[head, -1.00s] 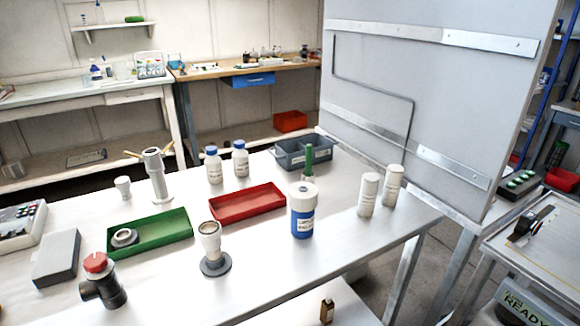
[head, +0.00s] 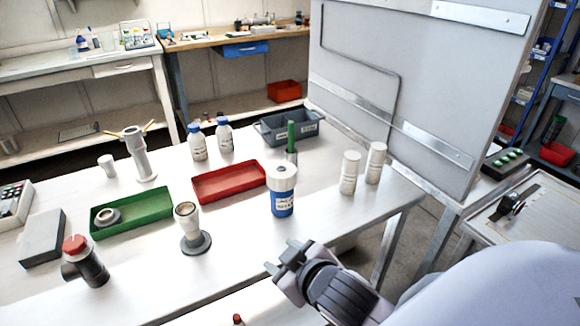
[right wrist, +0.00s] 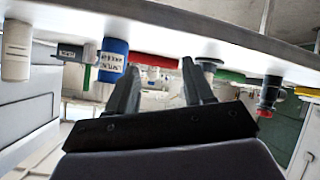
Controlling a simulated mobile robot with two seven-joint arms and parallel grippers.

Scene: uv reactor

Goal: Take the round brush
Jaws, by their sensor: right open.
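A green upright handle (head: 291,133) rises from a grey cylindrical holder (head: 291,156) on the white table, behind the blue-and-white jar (head: 283,192); it looks like the round brush, but its brush end is hidden. In the right wrist view, which is upside down, a green handle (right wrist: 87,76) shows beside the jar (right wrist: 113,62). My right gripper (head: 281,256) is open and empty at the table's front edge, nearer the camera than the jar and well apart from the green handle. Its two fingers (right wrist: 160,66) show in the right wrist view. My left gripper is not in view.
White canisters (head: 350,172) stand right of the jar. A red tray (head: 229,196), a green tray (head: 110,231) and a grey bin (head: 268,134) lie around. A grey-based fitting (head: 195,241) stands left of my gripper. A large upright panel (head: 400,45) rises behind the table's right end.

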